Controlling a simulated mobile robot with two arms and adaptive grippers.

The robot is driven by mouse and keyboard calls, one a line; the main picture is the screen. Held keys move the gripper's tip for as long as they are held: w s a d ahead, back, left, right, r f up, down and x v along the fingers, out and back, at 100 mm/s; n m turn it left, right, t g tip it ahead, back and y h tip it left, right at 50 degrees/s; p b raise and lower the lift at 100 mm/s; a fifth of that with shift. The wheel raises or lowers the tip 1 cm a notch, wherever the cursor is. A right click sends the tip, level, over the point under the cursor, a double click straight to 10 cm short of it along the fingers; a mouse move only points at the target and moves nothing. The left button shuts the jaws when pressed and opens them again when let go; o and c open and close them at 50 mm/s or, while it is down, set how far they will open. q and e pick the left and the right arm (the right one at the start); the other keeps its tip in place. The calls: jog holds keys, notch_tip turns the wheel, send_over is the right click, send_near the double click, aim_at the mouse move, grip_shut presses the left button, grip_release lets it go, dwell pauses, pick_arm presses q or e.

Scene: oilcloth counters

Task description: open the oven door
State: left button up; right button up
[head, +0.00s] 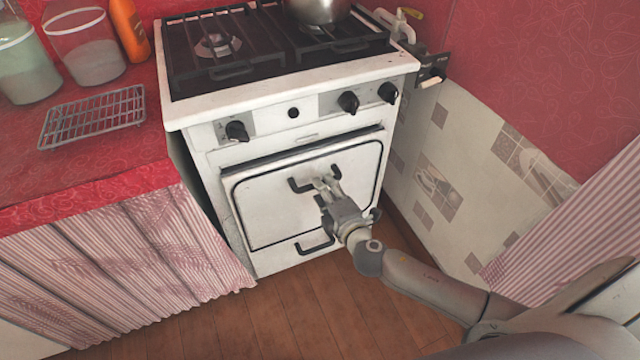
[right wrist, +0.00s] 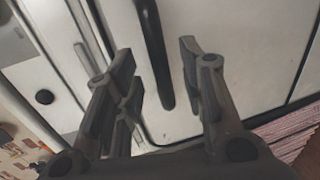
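The white oven door (head: 275,215) is on the front of the white stove in the head view and looks shut, with a dark strip along its top edge. Its black bar handle (head: 298,187) is near the upper middle of the door. My right gripper (head: 326,184) is at the right part of this handle and hides some of it. In the right wrist view, my right gripper (right wrist: 160,70) has its fingers apart, with the black handle (right wrist: 155,50) showing between them. I cannot tell whether the fingers touch it. My left gripper is not in view.
A lower black handle (head: 315,244) sits below the door. Knobs (head: 348,102) line the stove front. A red counter (head: 80,172) with a striped curtain (head: 120,265) is at the left, a tiled wall (head: 450,180) at the right. Wooden floor (head: 250,320) in front is clear.

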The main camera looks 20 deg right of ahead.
jog(key=x, duration=0.3)
jog(key=shift+w, duration=0.2)
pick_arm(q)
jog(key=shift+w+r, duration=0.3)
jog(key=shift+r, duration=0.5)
pick_arm(e)
jog(key=shift+f, duration=0.1)
jog(key=shift+c, duration=0.4)
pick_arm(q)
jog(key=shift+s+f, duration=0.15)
pick_arm(e)
grip_shut()
